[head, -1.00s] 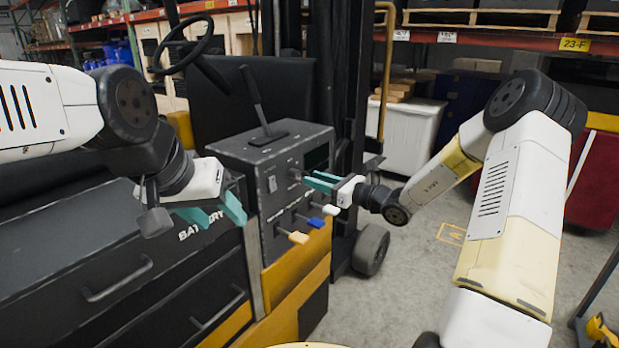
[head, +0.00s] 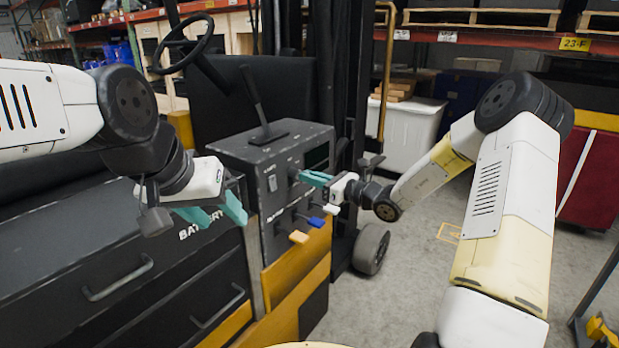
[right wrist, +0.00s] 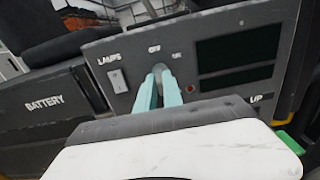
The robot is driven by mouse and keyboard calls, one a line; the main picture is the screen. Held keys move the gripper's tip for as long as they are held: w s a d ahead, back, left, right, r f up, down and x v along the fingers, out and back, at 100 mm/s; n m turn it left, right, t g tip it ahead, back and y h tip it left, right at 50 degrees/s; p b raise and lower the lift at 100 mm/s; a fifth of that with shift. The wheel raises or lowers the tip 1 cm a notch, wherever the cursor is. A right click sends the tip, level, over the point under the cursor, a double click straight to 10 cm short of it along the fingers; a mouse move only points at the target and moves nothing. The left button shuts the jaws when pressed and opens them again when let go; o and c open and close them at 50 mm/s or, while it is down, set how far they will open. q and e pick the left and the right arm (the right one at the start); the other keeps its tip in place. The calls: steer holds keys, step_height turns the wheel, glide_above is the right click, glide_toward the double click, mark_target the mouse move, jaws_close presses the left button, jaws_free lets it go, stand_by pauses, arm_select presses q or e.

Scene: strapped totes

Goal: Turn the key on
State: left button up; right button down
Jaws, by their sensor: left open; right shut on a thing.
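The black control box (head: 265,158) of the forklift stands in the middle of the head view. My right gripper (head: 303,175) reaches it from the right, with its teal fingertips at the upper part of the front panel. In the right wrist view its fingers (right wrist: 158,82) are closed together at the panel (right wrist: 132,62), just below the "OFF" label and left of "ON". They are shut on the key, which they hide, so its angle cannot be told. My left gripper (head: 222,215) is open and empty, left of the box by the "BATTERY" cover (head: 90,245).
A lamps switch (right wrist: 117,80) is left of the right fingers, with dark displays (right wrist: 240,60) to their right. Yellow (head: 298,237), blue (head: 317,222) and white levers stick out below. A tall lever (head: 252,97) and steering wheel (head: 183,45) rise behind. Open floor lies right.

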steer(key=shift+m, duration=0.3)
steer(key=m, duration=1.1)
steer(key=shift+w+d+f, duration=0.1)
steer(key=shift+w+d, duration=0.05)
stand_by(0.4)
steer(key=c, duration=1.6)
jaws_free()
steer(key=shift+o, duration=0.2)
